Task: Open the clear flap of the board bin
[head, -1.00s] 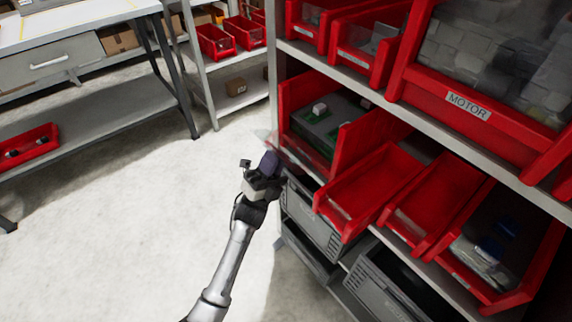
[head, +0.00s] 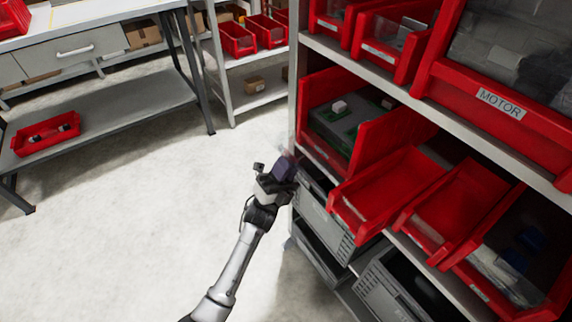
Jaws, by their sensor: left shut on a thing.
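The board bin (head: 366,146) is a red bin at the left end of the shelf's middle row. Green boards (head: 336,122) and small pale parts show inside it. My left gripper (head: 286,167) is just outside the bin's front left corner, its dark jaws shut on the edge of the clear flap (head: 287,152). The flap shows only as a faint see-through patch there, partly hidden by the jaws, and its exact angle cannot be told. My right gripper is not in view.
Empty red bins (head: 388,190) stand right of the board bin, with grey crates (head: 325,222) below. A bin labelled MOTOR (head: 500,103) is above. A workbench (head: 110,108) stands at the left. The floor (head: 150,230) left of my arm is clear.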

